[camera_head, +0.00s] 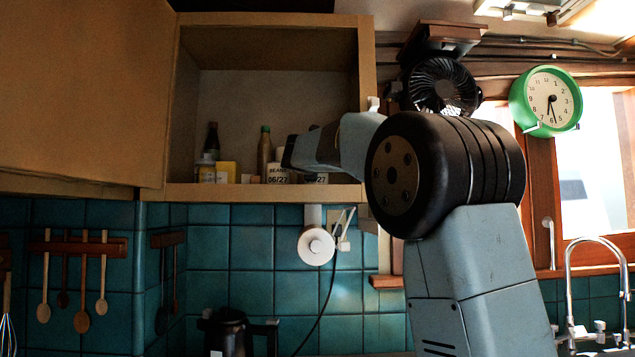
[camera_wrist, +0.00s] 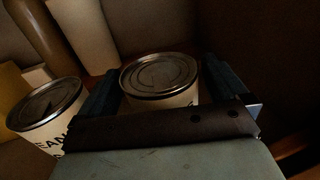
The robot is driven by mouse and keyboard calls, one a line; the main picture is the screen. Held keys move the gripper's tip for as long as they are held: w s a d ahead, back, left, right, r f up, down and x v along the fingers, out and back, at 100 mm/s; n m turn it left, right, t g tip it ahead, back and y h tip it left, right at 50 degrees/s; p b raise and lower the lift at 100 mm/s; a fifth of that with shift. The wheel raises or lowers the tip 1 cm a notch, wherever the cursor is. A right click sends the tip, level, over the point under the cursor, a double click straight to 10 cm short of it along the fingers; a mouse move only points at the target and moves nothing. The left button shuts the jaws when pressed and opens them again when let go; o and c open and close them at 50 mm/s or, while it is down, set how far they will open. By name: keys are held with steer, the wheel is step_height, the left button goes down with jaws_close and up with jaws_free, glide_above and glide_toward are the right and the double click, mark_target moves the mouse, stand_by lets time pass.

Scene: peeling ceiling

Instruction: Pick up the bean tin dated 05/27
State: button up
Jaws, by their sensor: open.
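Two bean tins stand side by side on the cupboard's bottom shelf. The left tin (camera_head: 278,174) has a pale label with BEANS and a date that looks like 06/27, though the print is small. The right tin (camera_head: 316,179) is mostly hidden behind my gripper (camera_head: 297,152); only the end of its date, /27, reads clearly. In the wrist view, one tin (camera_wrist: 160,76) stands between the fingers of my open gripper (camera_wrist: 165,90), its lid facing up and its label hidden. The other tin (camera_wrist: 48,106) is just outside the left finger, with part of BEANS showing.
The open cupboard (camera_head: 265,192) has side walls close around the shelf. A dark bottle (camera_head: 212,138), a yellow box (camera_head: 226,170), a jar (camera_head: 205,172) and a taller bottle (camera_head: 265,148) stand left of and behind the tins. A fan (camera_head: 442,87) hangs to the right.

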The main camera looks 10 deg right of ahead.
steer(key=shift+w+d, duration=0.1)
steer(key=shift+w, duration=0.1)
steer(key=c, duration=1.2)
